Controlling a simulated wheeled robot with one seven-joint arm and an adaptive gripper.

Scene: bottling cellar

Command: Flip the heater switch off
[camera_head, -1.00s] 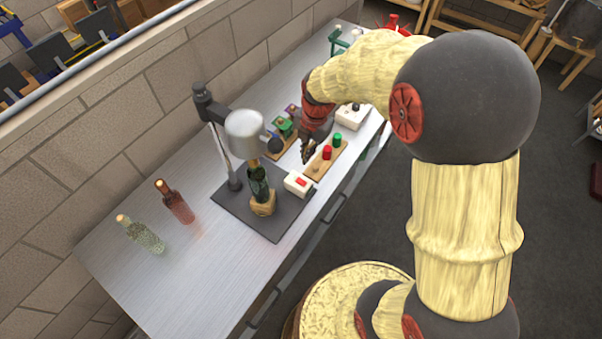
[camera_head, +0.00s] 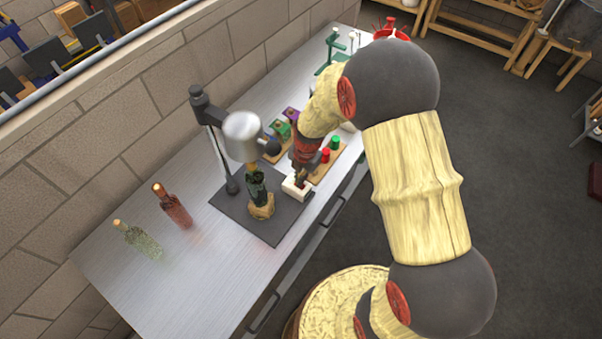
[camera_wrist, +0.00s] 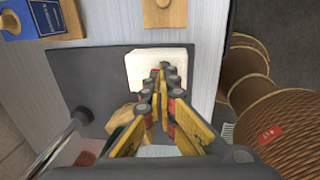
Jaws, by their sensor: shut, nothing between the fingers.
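A white switch box (camera_head: 290,188) sits at the right edge of the dark base plate (camera_head: 258,228) of a stand with a silver dome-shaped head (camera_head: 241,135). My gripper (camera_head: 300,182) is shut and empty, with its fingertips right over the box. In the wrist view the box (camera_wrist: 142,66) lies under and beside the fingertips (camera_wrist: 165,72). The red rocker on its top is hidden by the fingers, so its position cannot be told. I cannot tell whether the fingertips touch the box.
A dark green bottle (camera_head: 257,188) stands under the head, close left of the box. A wooden board with a red button (camera_head: 325,155) and a green button (camera_head: 335,143) lies behind it. Two bottles (camera_head: 172,207) (camera_head: 138,240) stand left; the front-left bench (camera_head: 190,290) is clear.

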